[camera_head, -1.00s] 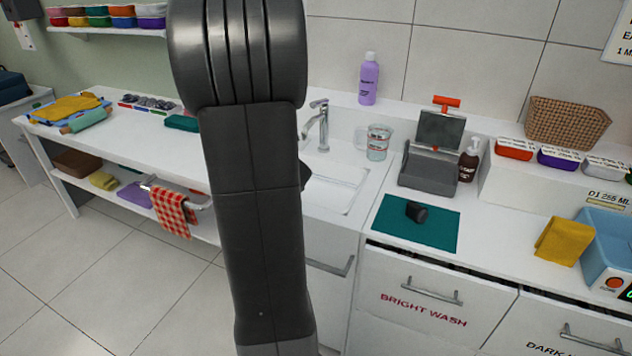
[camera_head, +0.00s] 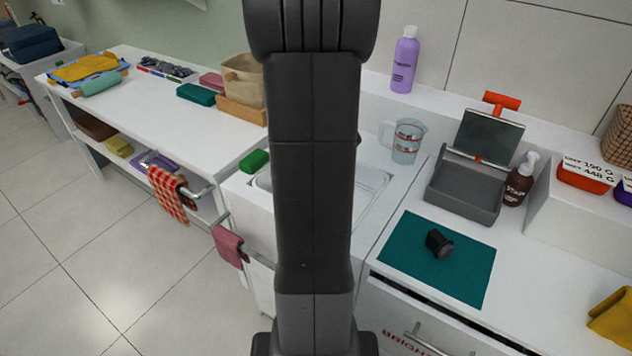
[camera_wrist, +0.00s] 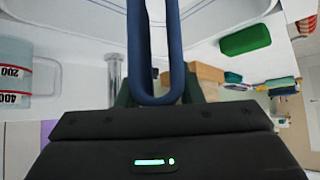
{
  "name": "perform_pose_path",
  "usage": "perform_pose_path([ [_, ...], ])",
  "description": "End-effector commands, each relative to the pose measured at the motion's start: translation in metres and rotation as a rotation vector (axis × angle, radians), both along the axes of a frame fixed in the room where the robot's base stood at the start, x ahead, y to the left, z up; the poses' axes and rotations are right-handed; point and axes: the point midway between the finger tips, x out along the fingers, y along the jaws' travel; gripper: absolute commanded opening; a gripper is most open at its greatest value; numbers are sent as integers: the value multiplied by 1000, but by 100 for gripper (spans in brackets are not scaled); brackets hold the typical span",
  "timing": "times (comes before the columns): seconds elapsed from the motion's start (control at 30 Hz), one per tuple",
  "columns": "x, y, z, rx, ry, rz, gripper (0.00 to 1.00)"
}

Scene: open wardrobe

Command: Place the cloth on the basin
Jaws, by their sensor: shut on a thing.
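My gripper (camera_wrist: 158,92) shows in the wrist view, shut on a dark blue cloth (camera_wrist: 160,98), which appears as a narrow folded loop. In the head view my arm hides the gripper and the cloth. The white basin (camera_head: 384,180) is set into the counter, partly hidden behind my arm. The wrist view is upside down and shows pale basin surfaces around the cloth, with the tap (camera_wrist: 113,75) beyond. I cannot tell whether the cloth touches the basin.
A measuring jug (camera_head: 406,142) and purple bottle (camera_head: 403,62) stand behind the basin. A green block (camera_head: 254,161) lies at its left. A grey box (camera_head: 466,192) and teal mat (camera_head: 436,255) are at right. Cloths hang from rails (camera_head: 221,222) at left front.

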Motion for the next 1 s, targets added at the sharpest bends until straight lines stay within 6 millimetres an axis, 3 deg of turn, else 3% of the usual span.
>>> perform_pose_path([
  [0.03, 0, 0, -18, 1, 0, 0, 6],
  [0.63, 0, 0, -122, 0, 1, -1, 6],
  [0.7, 18, 4, -111, 0, -1, 1, 6],
  [0.8, 33, 7, -111, 0, -1, 1, 6],
  [1.0, 46, 9, -111, 1, 0, -1, 6],
])
